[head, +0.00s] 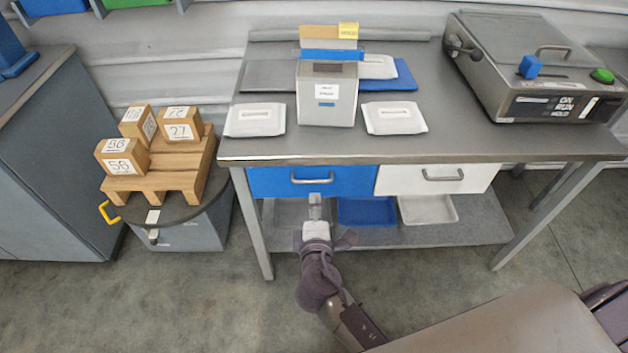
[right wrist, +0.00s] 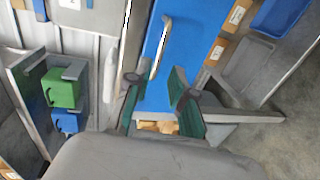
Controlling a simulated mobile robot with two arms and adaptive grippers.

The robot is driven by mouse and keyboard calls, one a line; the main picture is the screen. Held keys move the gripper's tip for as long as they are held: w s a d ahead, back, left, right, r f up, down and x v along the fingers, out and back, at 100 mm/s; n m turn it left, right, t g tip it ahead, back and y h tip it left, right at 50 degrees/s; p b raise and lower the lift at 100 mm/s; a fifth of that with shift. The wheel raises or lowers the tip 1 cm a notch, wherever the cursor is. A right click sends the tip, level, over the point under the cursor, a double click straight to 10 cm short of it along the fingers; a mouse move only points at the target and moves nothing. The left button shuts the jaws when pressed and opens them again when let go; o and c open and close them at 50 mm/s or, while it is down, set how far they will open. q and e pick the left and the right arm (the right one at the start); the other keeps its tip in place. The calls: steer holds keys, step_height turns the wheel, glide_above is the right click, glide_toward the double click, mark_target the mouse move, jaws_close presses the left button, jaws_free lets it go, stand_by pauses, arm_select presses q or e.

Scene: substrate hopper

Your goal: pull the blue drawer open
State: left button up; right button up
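The blue drawer (head: 275,183) sits under the left part of the workbench top, and its front looks flush with the white drawer beside it. Its grey bar handle (head: 312,180) is in the middle of the front. My right gripper (head: 315,202) is just below and in front of the handle in the head view. In the right wrist view its two fingers (right wrist: 157,82) are spread apart, with the blue drawer front (right wrist: 190,35) and the handle (right wrist: 161,45) beyond the fingertips. Nothing shows gripped. My left gripper is not in view.
The white drawer (head: 440,180) is at the right. A lower shelf (head: 380,232) holds a blue tray (head: 366,212) and a white tray (head: 428,210). A bench leg (head: 252,225) stands left of my right arm. A drum (head: 190,225) with wooden blocks stands further left.

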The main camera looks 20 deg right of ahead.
mark_target(313, 182)
steer(key=x, duration=0.9)
steer(key=shift+w+f, duration=0.1)
steer(key=shift+w, duration=0.25)
steer(key=shift+c, duration=0.4)
jaws_close()
